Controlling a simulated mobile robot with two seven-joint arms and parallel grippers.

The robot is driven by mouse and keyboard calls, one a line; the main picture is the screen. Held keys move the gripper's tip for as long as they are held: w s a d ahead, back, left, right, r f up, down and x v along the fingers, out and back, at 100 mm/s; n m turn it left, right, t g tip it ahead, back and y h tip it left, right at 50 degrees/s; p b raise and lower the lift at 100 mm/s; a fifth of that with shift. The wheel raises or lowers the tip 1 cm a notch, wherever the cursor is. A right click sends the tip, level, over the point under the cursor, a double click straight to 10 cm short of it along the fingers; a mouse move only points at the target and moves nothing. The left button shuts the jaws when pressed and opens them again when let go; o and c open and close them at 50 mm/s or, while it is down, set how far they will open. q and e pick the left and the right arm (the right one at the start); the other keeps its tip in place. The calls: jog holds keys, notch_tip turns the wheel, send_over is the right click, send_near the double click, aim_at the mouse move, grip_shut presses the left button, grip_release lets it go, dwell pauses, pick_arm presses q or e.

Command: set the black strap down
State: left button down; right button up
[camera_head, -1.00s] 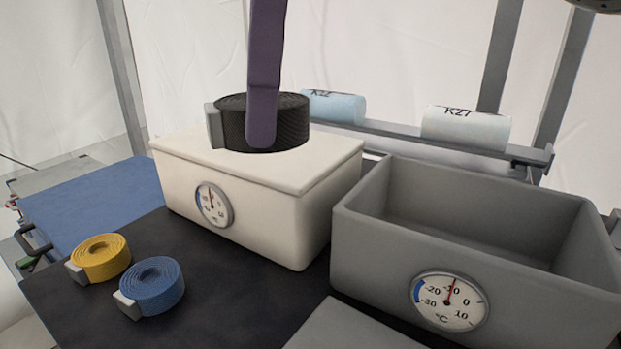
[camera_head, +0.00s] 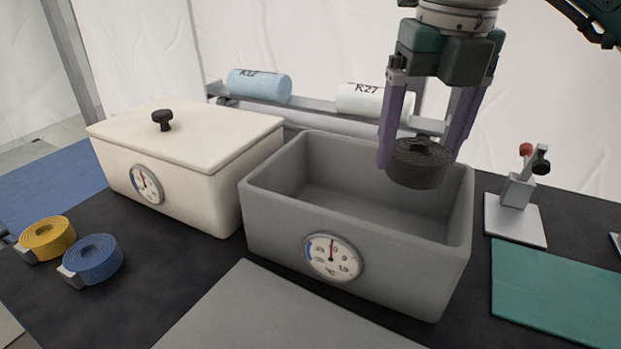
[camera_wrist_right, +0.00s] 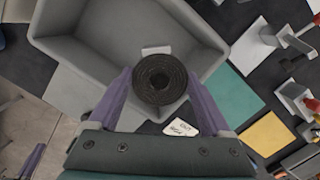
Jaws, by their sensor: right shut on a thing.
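The black strap (camera_head: 418,165) is a coiled roll held between the purple fingers of my right gripper (camera_head: 425,150). The gripper is shut on it and holds it up over the right end of the open grey bin (camera_head: 345,240). In the right wrist view the strap (camera_wrist_right: 160,79) sits between the fingertips, overlapping the bin's rim (camera_wrist_right: 75,50). The inside of the bin that shows is empty. A purple finger (camera_wrist_right: 33,160) at the lower left of the wrist view looks like my left gripper; its jaws cannot be made out.
A lidded cream box (camera_head: 190,150) with a black knob stands left of the bin. A yellow strap (camera_head: 47,238) and a blue strap (camera_head: 93,259) lie at the left. A small stand (camera_head: 516,200) and a green mat (camera_head: 555,290) are at the right. A grey mat (camera_head: 270,310) lies in front.

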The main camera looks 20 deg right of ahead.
notch_tip(320, 180, down, 12)
jog(key=shift+b, duration=0.3)
jog(key=shift+f, duration=0.2)
jog(key=o, duration=1.2)
jog(key=shift+o, duration=0.2)
jog(key=shift+r, duration=0.1)
jog(key=r, duration=0.4)
jog(key=s+r, duration=0.1)
jog(key=r, duration=0.7)
jog(key=shift+s+a+p, duration=0.15)
jog(key=shift+s+p, duration=0.05)
jog(key=shift+p, duration=0.2)
